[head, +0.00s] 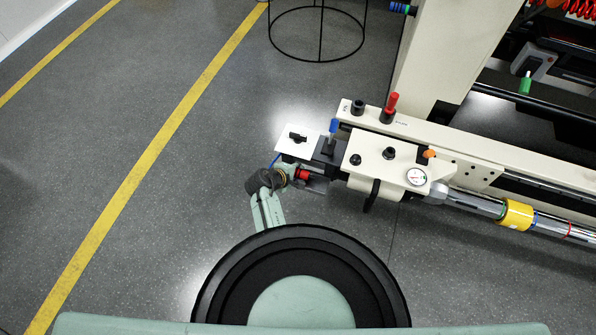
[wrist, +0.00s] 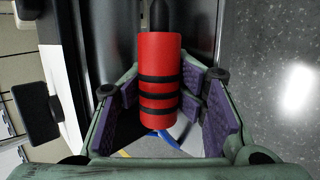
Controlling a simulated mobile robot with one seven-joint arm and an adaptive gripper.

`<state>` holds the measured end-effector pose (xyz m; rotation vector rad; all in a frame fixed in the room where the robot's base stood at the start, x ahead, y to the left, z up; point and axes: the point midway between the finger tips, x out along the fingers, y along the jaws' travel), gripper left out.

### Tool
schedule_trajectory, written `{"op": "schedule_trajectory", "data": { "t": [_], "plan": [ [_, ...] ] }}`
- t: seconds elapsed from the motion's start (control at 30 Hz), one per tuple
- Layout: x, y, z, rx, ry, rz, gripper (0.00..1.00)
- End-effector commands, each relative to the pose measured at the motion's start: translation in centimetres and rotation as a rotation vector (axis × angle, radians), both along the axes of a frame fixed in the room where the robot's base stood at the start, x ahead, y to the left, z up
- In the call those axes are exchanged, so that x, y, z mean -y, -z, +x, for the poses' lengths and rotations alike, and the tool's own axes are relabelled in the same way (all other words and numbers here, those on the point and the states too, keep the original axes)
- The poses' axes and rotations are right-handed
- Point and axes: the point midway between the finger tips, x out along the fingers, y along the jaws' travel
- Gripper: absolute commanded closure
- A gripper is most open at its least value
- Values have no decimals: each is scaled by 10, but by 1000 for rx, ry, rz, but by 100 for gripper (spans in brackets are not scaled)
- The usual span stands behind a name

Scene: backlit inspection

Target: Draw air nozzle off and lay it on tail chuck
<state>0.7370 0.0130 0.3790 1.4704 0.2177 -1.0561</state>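The air nozzle appears to be the red cylinder with black bands (wrist: 160,68) in the wrist view, with a dark narrow tip at its far end. It shows small in the head view (head: 303,174), at the left end of the machine. My gripper (wrist: 160,84) is open around it, with purple pads on both sides and gaps visible between pads and cylinder. In the head view my gripper (head: 284,178) is at the red piece, partly hidden by my arm. A chrome cylinder with a yellow collar (head: 517,214) runs right from the cream block; I cannot tell whether it is the tail chuck.
A white plate (head: 293,147) lies beside my gripper. A wire stand (head: 320,58) is behind. Floor at left is clear.

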Motion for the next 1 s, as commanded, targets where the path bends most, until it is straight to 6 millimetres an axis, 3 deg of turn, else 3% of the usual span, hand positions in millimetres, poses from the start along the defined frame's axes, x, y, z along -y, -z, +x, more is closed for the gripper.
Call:
{"op": "schedule_trajectory", "data": {
  "t": [0.03, 0.4, 0.67, 0.83, 1.0],
  "plan": [
    [2, 8, -3, -11, 4, 2, 65],
    [2, 10, -7, -19, 4, 0, 41],
    [1, 11, -9, -24, 3, -2, 40],
    [-7, -1, -17, -21, -1, -2, 40],
    [-23, -28, -34, -12, -2, -1, 40]
  ]
}}
